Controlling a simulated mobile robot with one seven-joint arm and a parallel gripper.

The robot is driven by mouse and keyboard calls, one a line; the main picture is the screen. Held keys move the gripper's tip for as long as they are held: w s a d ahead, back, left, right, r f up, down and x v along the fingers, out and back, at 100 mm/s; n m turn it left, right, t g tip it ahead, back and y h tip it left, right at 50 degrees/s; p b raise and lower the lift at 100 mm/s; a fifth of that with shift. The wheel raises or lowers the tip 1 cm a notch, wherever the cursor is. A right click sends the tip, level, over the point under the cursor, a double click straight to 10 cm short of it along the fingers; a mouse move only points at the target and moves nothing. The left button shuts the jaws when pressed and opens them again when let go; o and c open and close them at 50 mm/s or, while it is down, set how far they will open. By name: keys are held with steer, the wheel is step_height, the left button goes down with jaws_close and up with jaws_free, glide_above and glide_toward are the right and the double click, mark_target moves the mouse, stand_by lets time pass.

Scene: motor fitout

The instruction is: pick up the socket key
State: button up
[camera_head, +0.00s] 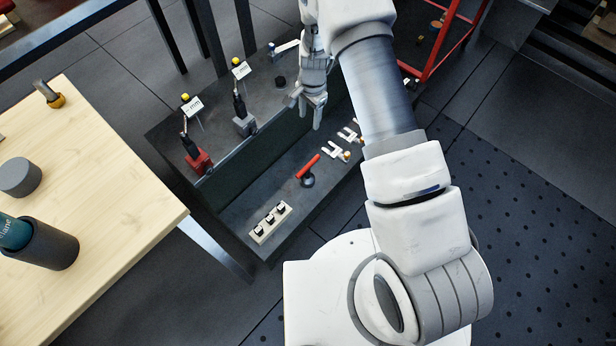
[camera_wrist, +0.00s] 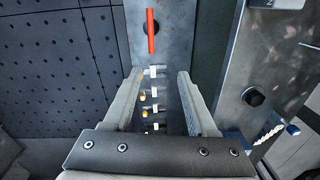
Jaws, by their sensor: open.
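What looks like the socket key, a red bar over a dark round piece, stands on the low front ledge of the dark bench in the head view (camera_head: 308,167). In the wrist view its red bar (camera_wrist: 151,42) lies beyond the fingertips, near the top. My gripper (camera_head: 306,110) hangs above the bench, up and to the right of the red bar in the head view, apart from it. Its two fingers are spread with nothing held between them in the wrist view (camera_wrist: 159,76).
White pieces with brass-coloured parts (camera_head: 333,150) lie on the ledge below my gripper. A pale block with black parts (camera_head: 269,222) sits at its near end. A red-based tool (camera_head: 199,162) stands on the upper bench. A wooden table (camera_head: 110,200) is left.

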mark_target(308, 165)
steer(key=shift+m, duration=0.5)
steer(key=f+b, duration=0.1)
steer(key=f, duration=0.6)
steer(key=s+f+b, duration=0.1)
steer(key=f+b, duration=0.1)
steer(key=f, duration=0.5)
steer(key=f+b, duration=0.2)
steer(key=f, duration=0.6)
steer(key=shift+s+a, duration=0.1)
steer(key=shift+s, duration=0.05)
steer(key=shift+s+a+f+b, duration=0.1)
steer(key=shift+s+f+b, duration=0.1)
steer(key=shift+f+b, duration=0.8)
steer(key=shift+s+a+f+b, duration=0.15)
steer(key=shift+f+b, duration=0.25)
steer(key=shift+f, duration=1.2)
steer(key=shift+d, duration=0.1)
jaws_close()
steer(key=shift+r, duration=0.1)
